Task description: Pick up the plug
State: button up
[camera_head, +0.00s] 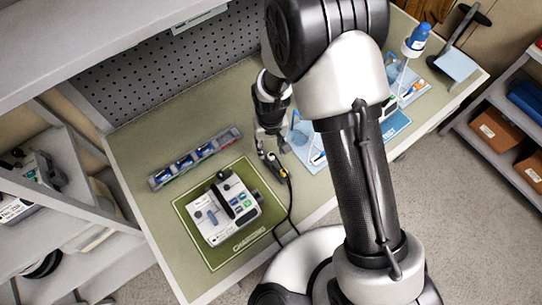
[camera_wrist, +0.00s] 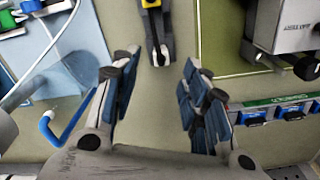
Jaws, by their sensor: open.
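The plug (camera_head: 279,170) is black with a yellow part and lies on the table, with a black cable running from it to the table's front edge. In the wrist view the plug (camera_wrist: 155,28) is at the top middle, its black pronged end pointing toward my gripper. My gripper (camera_head: 271,144) is just behind the plug in the head view, fingers pointing down. In the wrist view my gripper (camera_wrist: 158,78) is open, with nothing between its blue-padded fingers. The plug lies just beyond the fingertips, roughly centred between them.
A white infusion pump (camera_head: 222,208) sits on the green charging mat (camera_head: 214,256) left of the plug. A long tray with blue items (camera_head: 195,158) lies behind it. A blue mat (camera_head: 302,140) lies right of my gripper. The perforated back panel (camera_head: 170,70) stands behind.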

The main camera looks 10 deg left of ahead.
aim_at(271, 153)
notch_tip(271, 153, down, 5)
jog(key=shift+s+r, duration=0.1)
jog(key=shift+s, duration=0.05)
jog(key=shift+d, duration=0.1)
jog(key=shift+c, duration=0.5)
jog(key=c, duration=0.8)
